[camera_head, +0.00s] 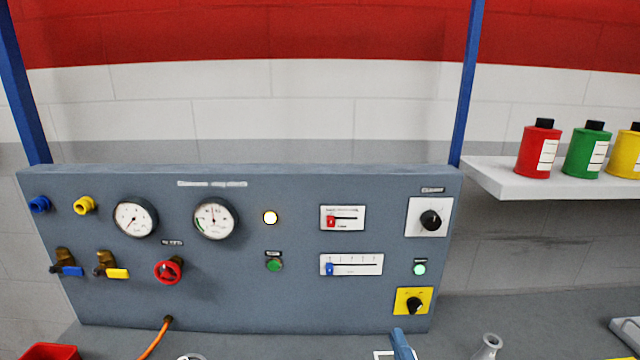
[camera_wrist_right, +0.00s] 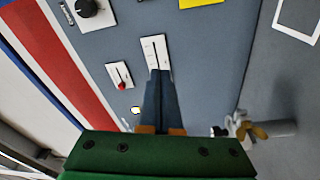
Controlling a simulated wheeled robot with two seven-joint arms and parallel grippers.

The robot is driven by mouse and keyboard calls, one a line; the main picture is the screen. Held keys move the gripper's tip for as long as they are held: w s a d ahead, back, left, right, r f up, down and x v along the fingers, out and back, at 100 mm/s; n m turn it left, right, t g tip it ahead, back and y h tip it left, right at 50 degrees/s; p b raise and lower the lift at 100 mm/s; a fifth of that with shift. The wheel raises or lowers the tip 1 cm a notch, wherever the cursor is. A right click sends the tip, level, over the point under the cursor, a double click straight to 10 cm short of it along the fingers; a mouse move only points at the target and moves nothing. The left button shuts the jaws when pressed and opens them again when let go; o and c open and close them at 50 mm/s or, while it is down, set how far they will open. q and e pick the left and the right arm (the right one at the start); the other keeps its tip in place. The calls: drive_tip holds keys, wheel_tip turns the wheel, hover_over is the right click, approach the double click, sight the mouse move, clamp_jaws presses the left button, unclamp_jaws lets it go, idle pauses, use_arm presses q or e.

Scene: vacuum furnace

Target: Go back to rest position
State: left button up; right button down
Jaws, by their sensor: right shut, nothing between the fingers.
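My right gripper (camera_head: 402,340) shows at the bottom edge of the head view, with only its blue fingers in sight, below the grey control panel (camera_head: 330,300). In the right wrist view my right gripper (camera_wrist_right: 158,75) has its blue fingers together, with nothing between them. In that view the fingers overlap the near end of a white slider plate (camera_wrist_right: 152,45); I cannot tell whether they touch it. My left gripper is in neither view.
The panel carries two gauges (camera_head: 214,219), a red knob (camera_head: 169,271), sliders (camera_head: 352,265) and a black dial (camera_head: 430,220). An orange hose (camera_head: 155,340) runs down from it. A white shelf (camera_head: 500,185) at right holds red, green and yellow bottles. A glass flask (camera_head: 488,346) stands at the bottom right.

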drive_tip(key=s+d+f+m+g+h, duration=0.1)
drive_tip(key=s+d+f+m+g, duration=0.1)
drive_tip(key=f+m, duration=0.1)
drive_tip(key=s+d+f+m+g+h, duration=0.2)
drive_tip(key=s+f+m+g, duration=0.1)
drive_tip(key=f, duration=0.2)
drive_tip(key=s+d+f+m+g+h, duration=0.1)
drive_tip(key=s+d+f+m+g, duration=0.1)
drive_tip(key=s+f+m, duration=0.1)
drive_tip(key=shift+d+f+m+g, duration=0.3)
drive_tip(key=shift+d+f+m, duration=0.1)
drive_tip(key=shift+f+m, duration=0.15)
drive_tip(key=s+a+f+m+g+y, duration=0.1)
drive_tip(key=s+f+m+g, duration=0.1)
drive_tip(key=s+f+g, duration=0.35)
drive_tip(key=s+a+f+m+g+y, duration=0.1)
drive_tip(key=s+a+f+m+g, duration=0.1)
drive_tip(key=s, duration=0.6)
drive_tip(key=s+f+g, duration=0.1)
drive_tip(key=s+f, duration=0.1)
drive_tip(key=f, duration=0.7)
drive_tip(key=s+f+g, duration=0.1)
drive_tip(key=s+f, duration=0.1)
drive_tip(key=f, duration=0.7)
drive_tip(key=s+d+f, duration=0.2)
drive_tip(key=s+f, duration=0.6)
drive_tip(key=s, duration=0.3)
drive_tip(key=shift+d+f+g, duration=0.15)
drive_tip(key=shift+f+g, duration=0.2)
drive_tip(key=shift+f, duration=0.05)
